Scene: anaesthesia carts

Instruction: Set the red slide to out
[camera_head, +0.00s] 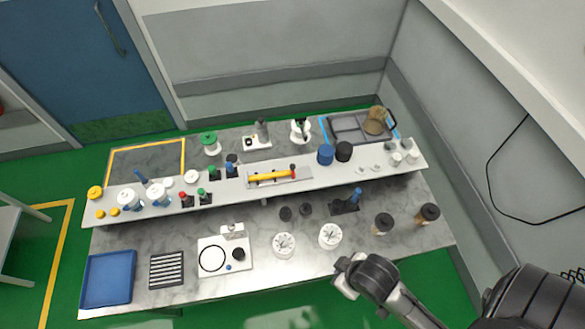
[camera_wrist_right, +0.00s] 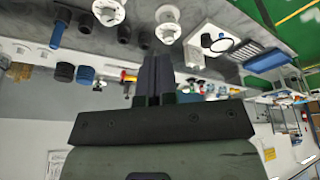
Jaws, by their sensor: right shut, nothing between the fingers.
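A grey plate (camera_head: 262,184) on the raised shelf carries a yellow bar (camera_head: 270,176) with a red part (camera_head: 293,171) at its right end. I take this red part for the red slide; its exact setting is too small to read. A small red and yellow piece (camera_wrist_right: 129,77) shows in the right wrist view, left of the fingers. My right gripper (camera_head: 341,267) is in front of the bench, lower right of the plate and well apart from it. In the right wrist view its fingers (camera_wrist_right: 154,76) are shut and empty. My left gripper is not in view.
The raised shelf (camera_head: 400,172) is crowded with bottles, caps and a blue cylinder (camera_head: 325,154). Below are two white dials (camera_head: 330,236), a white plate with a ring (camera_head: 238,262), a slotted block (camera_head: 167,270) and a blue tray (camera_head: 107,280).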

